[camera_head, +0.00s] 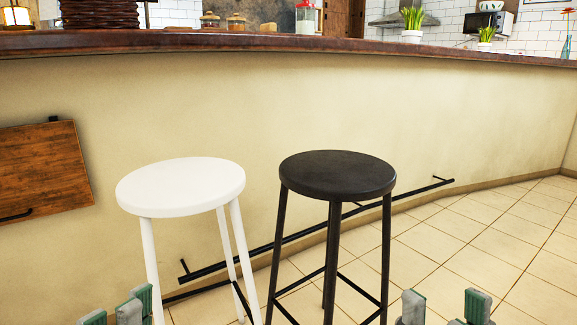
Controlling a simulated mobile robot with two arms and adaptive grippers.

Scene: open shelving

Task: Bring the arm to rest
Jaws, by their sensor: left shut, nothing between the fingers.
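My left gripper (133,306) shows at the bottom left edge, with only its grey-green finger parts in view. Its fingers are shut with nothing between them. My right gripper (445,307) shows at the bottom edge, right of the black stool. Its two finger tips stand apart with an empty gap between them. Both arms and most of each gripper are below the picture.
A white stool (181,185) and a black stool (337,174) stand in front of a cream counter wall (300,100). A black foot rail (320,230) runs along it. A wooden panel (42,172) is at left. Tiled floor (500,230) is clear at right.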

